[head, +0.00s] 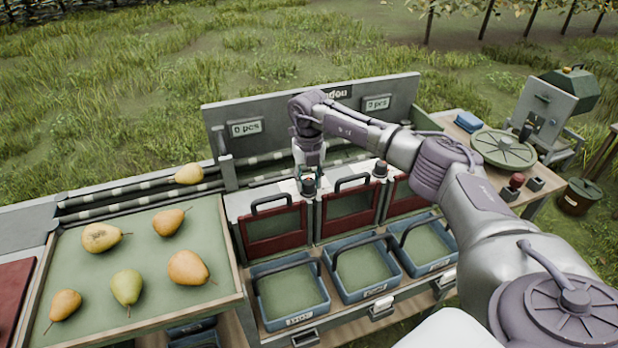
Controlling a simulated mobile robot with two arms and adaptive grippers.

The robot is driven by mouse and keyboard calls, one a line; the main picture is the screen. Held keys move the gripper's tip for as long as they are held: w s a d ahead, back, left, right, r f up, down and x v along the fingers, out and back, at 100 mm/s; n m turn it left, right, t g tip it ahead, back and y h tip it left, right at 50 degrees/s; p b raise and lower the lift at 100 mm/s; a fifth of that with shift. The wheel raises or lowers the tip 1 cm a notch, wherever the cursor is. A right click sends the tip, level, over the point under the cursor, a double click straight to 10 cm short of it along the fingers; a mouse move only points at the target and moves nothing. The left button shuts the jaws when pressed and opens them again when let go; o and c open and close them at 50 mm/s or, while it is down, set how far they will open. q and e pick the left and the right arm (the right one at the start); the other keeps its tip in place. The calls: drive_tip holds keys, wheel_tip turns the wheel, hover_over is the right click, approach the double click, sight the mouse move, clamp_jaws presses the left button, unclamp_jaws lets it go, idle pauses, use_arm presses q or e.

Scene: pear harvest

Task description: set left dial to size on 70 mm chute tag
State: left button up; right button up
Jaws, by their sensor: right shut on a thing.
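My right arm reaches across from the right, and my right gripper (309,172) points down onto the left dial (309,188), a dark knob on the ledge between the left and middle chutes. The gripper is shut on the dial; its fingertips hide part of the knob and its marks. A second dark dial (380,169) stands free farther right. The chutes have red-framed gates, the left one (277,231) and the middle one (350,212). Small tags show on the crates below, such as the left tag (300,317); their print is too small to read. My left gripper is out of view.
Several pears lie on the green sorting tray (215,230) at left, and one pear (188,174) sits on the rollers. Blue crates (262,318) stand under the chutes. Two "0 pcs" displays (246,128) are on the back panel. A side table (545,178) holds a round lid.

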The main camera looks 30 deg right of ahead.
sight(308, 182)
drive_tip(key=shift+r+m, duration=0.15)
drive_tip(key=shift+m, duration=0.55)
drive_tip(key=o, duration=1.1)
drive_tip(key=shift+o, duration=0.2)
wheel_tip(308, 182, up, 12)
